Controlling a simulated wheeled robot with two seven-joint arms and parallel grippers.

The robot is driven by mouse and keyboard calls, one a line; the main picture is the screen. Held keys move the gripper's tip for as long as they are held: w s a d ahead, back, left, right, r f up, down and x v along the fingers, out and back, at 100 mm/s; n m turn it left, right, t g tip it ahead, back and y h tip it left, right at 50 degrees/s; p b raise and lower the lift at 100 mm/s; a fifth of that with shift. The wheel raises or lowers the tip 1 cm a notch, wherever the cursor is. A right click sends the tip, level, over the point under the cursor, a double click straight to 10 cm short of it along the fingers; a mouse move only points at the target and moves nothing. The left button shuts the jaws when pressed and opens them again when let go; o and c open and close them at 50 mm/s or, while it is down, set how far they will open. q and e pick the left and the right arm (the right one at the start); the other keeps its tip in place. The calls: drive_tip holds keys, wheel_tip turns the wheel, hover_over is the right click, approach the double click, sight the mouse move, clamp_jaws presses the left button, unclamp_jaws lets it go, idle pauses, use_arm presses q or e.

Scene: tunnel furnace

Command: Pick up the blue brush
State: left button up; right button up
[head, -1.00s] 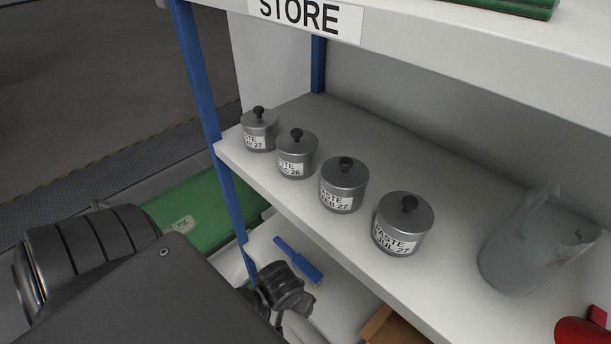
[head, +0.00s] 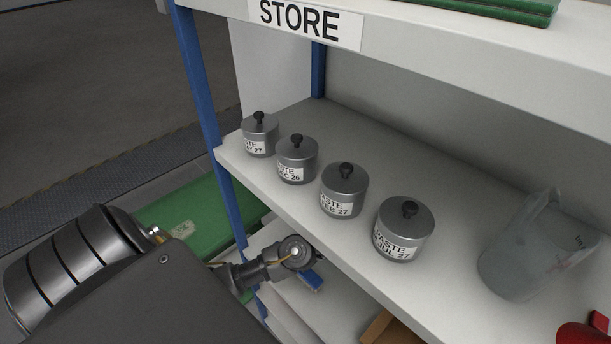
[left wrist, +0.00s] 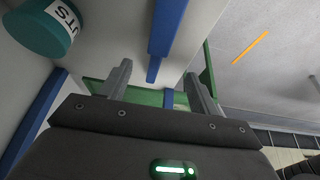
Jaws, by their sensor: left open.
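The blue brush (head: 313,281) lies on the lower white shelf in the head view, partly hidden behind my left wrist. In the left wrist view, a long blue bar that looks like the brush handle (left wrist: 167,38) runs down from the top edge, its near end between the fingers in the picture. My left gripper (left wrist: 158,70) is open, with nothing held between its fingers. Whether the fingers touch the handle cannot be told. In the head view its fingers are hidden. My right gripper is not in view.
The upper shelf (head: 440,290) overhangs the lower one and bears several lidded metal pots and a clear jug (head: 530,255). A blue post (head: 205,95) stands at the shelf's left end. A cardboard-coloured box (head: 385,328) and a green pot (left wrist: 40,30) stand near.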

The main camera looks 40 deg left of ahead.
sight(311, 279)
use_arm(q)
drive_tip(key=b+x, duration=0.2)
drive_tip(key=x, duration=0.1)
drive_tip(key=shift+d+f, duration=0.1)
drive_tip(key=shift+d, duration=0.05)
drive_tip(key=shift+w+a+f+p, duration=0.1)
drive_tip(key=shift+a+f+p, duration=0.35)
drive_tip(key=shift+f+p, duration=0.2)
drive_tip(key=shift+f, duration=0.15)
drive_tip(key=shift+a+f+p, duration=0.25)
drive_tip(key=shift+f+p, duration=0.2)
drive_tip(key=shift+p, duration=0.05)
drive_tip(key=p+x, duration=0.1)
drive_tip(key=x, duration=0.2)
drive_tip(key=shift+a+f, duration=0.1)
drive_tip(key=shift+f, duration=0.2)
drive_tip(key=shift+a+f, duration=0.1)
drive_tip(key=shift+f, duration=0.25)
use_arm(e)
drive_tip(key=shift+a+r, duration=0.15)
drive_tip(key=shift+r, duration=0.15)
use_arm(q)
drive_tip(key=shift+c, duration=0.3)
